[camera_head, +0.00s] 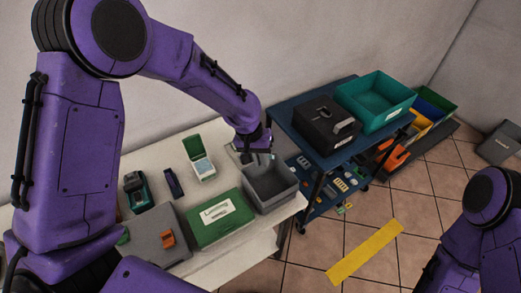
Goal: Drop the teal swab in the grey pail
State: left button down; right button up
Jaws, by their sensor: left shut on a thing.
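The grey pail (270,197) is an open box-shaped bin at the right end of the white table. My left gripper (257,159) points down over the pail's back left part, near its rim. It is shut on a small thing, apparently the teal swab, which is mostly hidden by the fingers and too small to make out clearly. My right arm shows at the lower right edge, but its gripper is out of view.
A small green-lidded box (203,168) stands open behind. A blue cart (300,137) with a black box (325,125) and teal bin (375,100) stands to the right.

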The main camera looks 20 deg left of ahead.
pick_arm(q)
jog(key=a+b+x, duration=0.2)
jog(key=b+x, duration=0.2)
jog(key=x, duration=0.5)
jog(key=shift+w+f, duration=0.2)
jog(key=shift+w, duration=0.2)
jog(key=c, duration=1.1)
grip_release()
jog(key=shift+w, duration=0.1)
jog(key=shift+o, duration=0.2)
pick_arm(e)
jog(key=f, duration=0.2)
jog(key=w+f, duration=0.1)
jog(key=f, duration=0.1)
jog(key=shift+w+f, duration=0.1)
jog(key=shift+f, duration=0.25)
